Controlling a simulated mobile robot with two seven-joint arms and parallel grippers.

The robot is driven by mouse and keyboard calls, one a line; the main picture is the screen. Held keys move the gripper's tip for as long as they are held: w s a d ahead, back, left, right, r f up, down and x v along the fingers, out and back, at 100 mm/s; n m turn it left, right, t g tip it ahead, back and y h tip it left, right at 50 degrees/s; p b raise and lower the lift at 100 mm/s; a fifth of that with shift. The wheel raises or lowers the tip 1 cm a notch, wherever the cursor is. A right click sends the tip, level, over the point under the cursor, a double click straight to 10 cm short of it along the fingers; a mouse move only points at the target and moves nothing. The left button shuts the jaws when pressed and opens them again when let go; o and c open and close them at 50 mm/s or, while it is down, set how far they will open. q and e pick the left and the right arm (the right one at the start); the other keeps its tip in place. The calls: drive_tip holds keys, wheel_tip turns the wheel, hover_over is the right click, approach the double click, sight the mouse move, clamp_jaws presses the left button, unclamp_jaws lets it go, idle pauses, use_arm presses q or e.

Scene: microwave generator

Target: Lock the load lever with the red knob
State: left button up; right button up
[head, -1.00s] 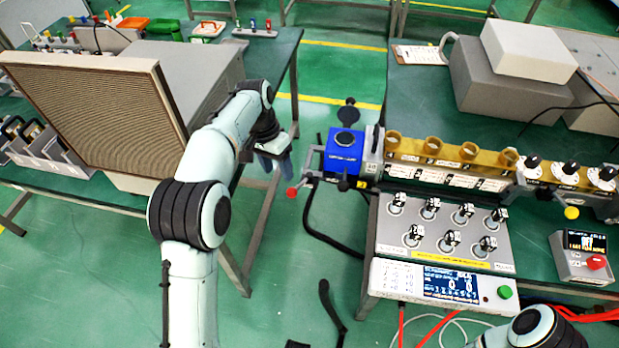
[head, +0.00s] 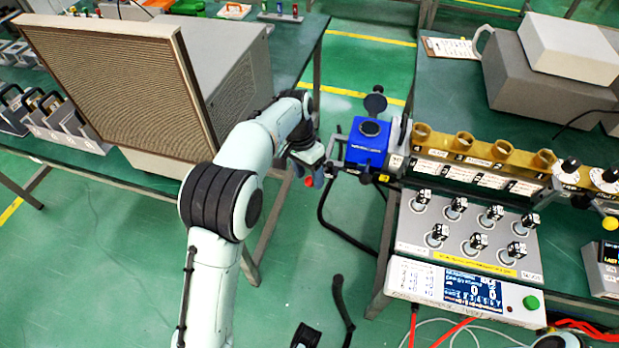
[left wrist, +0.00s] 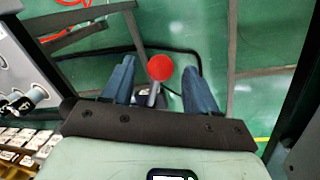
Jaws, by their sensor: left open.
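The red knob (head: 309,181) sits on the end of the load lever at the left of the blue box (head: 367,146). In the left wrist view the knob (left wrist: 160,68) shows between the two blue fingers, with a short grey stem (left wrist: 153,95) below it. My left gripper (head: 315,172) is at the knob, mostly hidden behind its own wrist in the head view. Its fingers (left wrist: 160,85) are open, one on each side of the knob, with gaps between.
The generator's brass tube row (head: 480,150) extends right from the blue box. A control panel with several switches (head: 470,235) stands in front. A large grey unit with a mesh face (head: 115,75) is at the left. Green floor lies between the benches.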

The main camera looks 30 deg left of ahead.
use_arm(q)
drive_tip(key=shift+d+f, duration=0.1)
drive_tip(key=shift+f, duration=0.45)
clamp_jaws()
